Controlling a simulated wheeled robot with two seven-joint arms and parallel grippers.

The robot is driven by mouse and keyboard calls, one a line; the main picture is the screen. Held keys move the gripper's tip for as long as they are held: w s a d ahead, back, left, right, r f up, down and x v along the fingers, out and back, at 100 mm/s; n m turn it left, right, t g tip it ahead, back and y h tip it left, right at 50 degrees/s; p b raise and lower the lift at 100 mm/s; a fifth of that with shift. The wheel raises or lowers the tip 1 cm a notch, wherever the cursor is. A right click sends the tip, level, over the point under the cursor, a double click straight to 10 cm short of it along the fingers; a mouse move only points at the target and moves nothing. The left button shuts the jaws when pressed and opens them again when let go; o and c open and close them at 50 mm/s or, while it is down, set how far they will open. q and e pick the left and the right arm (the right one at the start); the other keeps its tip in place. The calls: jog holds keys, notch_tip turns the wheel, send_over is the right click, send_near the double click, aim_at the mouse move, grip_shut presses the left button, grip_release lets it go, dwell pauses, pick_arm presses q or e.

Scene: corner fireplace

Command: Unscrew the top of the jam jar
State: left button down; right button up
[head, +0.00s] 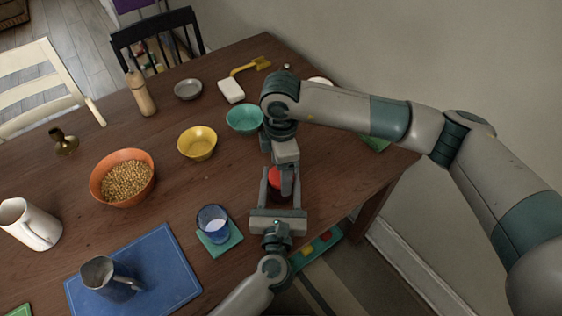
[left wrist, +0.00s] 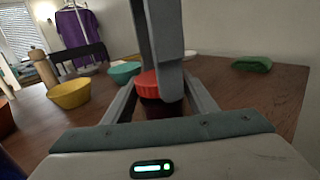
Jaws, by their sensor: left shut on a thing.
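The jam jar has a red lid (head: 274,178), and its dark body (left wrist: 160,108) shows below the lid in the left wrist view. It stands upright near the right edge of the wooden table. My left gripper (head: 280,183) reaches in from the bottom, its two fingers shut on either side of the jar. My right gripper (head: 286,184) comes down from above onto the lid. One of its fingers covers part of the lid in both views. Its other finger is not clearly seen, so I cannot tell whether it is shut on the lid.
A blue cup (head: 212,222) on a green coaster (head: 233,241) stands left of my left gripper. A teal bowl (head: 244,120), a yellow bowl (head: 197,142) and an orange bowl (head: 104,195) stand farther left. A green cloth (left wrist: 252,64) lies beyond the jar.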

jog(key=shift+f, duration=0.2)
jog(key=c, duration=1.1)
jog(key=o, duration=1.2)
jog(key=shift+r, duration=0.15)
jog(key=shift+r, duration=2.1)
jog(key=shift+c, duration=0.5)
